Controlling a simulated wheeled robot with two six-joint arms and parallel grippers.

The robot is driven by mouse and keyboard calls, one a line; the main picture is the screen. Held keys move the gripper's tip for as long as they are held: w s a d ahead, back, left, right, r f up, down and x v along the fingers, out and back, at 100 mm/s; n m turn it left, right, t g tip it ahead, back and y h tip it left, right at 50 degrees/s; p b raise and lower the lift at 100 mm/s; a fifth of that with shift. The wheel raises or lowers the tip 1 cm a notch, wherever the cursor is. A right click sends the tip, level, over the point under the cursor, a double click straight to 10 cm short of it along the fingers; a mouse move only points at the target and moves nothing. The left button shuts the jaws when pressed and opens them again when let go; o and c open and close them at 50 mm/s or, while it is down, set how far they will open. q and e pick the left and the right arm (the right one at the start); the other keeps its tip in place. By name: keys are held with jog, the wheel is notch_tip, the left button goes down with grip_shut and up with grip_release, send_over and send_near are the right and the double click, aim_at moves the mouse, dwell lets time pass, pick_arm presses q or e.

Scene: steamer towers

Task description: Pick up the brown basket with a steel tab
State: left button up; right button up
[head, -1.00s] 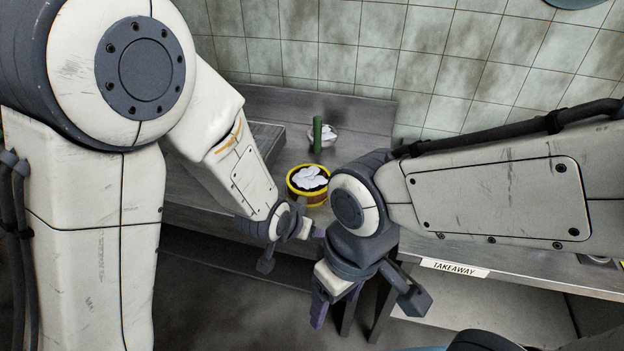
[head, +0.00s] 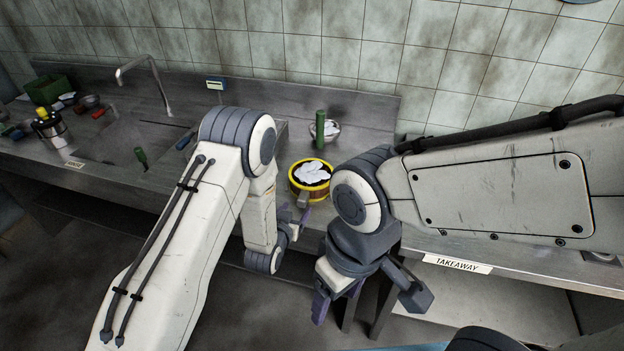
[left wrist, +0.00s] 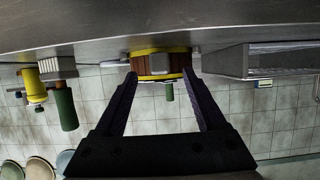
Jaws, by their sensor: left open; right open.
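A round brown basket (head: 312,186) with yellow rims and white contents stands on the steel counter in the head view. In the left wrist view, which is upside down, the basket (left wrist: 160,64) lies ahead between the two fingers. My left gripper (head: 296,216) is open and empty, just in front of the basket's near side.
A bowl (head: 330,128) with white contents and a green cylinder (head: 320,130) stand behind the basket. At the left are a sink tap (head: 146,74), a green crate (head: 48,90) and a steel jar (head: 50,126). A TAKEAWAY label (head: 457,264) marks the right counter's edge.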

aim_at(301, 205)
pick_arm(q)
jog(key=shift+w+d+f+p, duration=0.25)
jog(key=shift+w+p, duration=0.1)
jog(key=shift+w, duration=0.2)
jog(key=p+x, duration=0.1)
jog(key=x, duration=0.2)
jog(key=shift+f, duration=0.25)
jog(key=shift+w+d+f, duration=0.1)
jog(key=shift+w+f, duration=0.15)
jog(key=shift+w, duration=0.15)
grip_shut()
